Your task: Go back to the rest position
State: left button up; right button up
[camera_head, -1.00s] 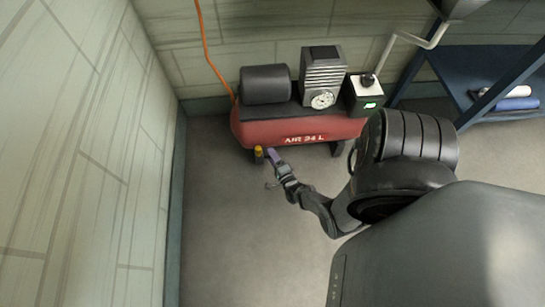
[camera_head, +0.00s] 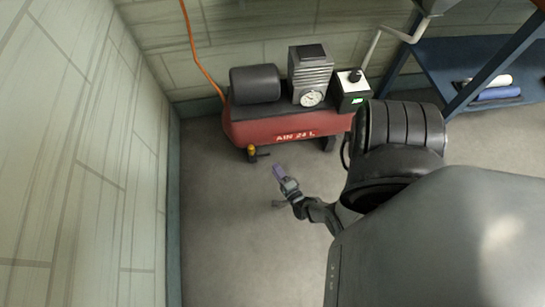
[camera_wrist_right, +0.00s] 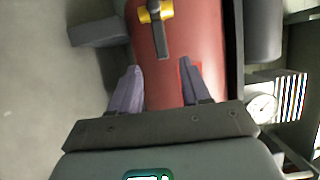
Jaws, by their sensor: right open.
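My right gripper (camera_head: 278,172) is in the middle of the head view, over the floor in front of the red air compressor (camera_head: 275,128). In the right wrist view its two purple-grey fingers (camera_wrist_right: 160,85) are spread apart with nothing between them. My left gripper is not in view.
An orange hose (camera_head: 195,50) runs up the wall. A blue shelf (camera_head: 460,65) stands at the right. The floor (camera_head: 225,230) left of my arm is clear.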

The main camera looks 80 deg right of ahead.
jog(key=shift+s+a, duration=0.35)
jog(key=shift+s, duration=0.05)
jog(key=shift+r, duration=0.1)
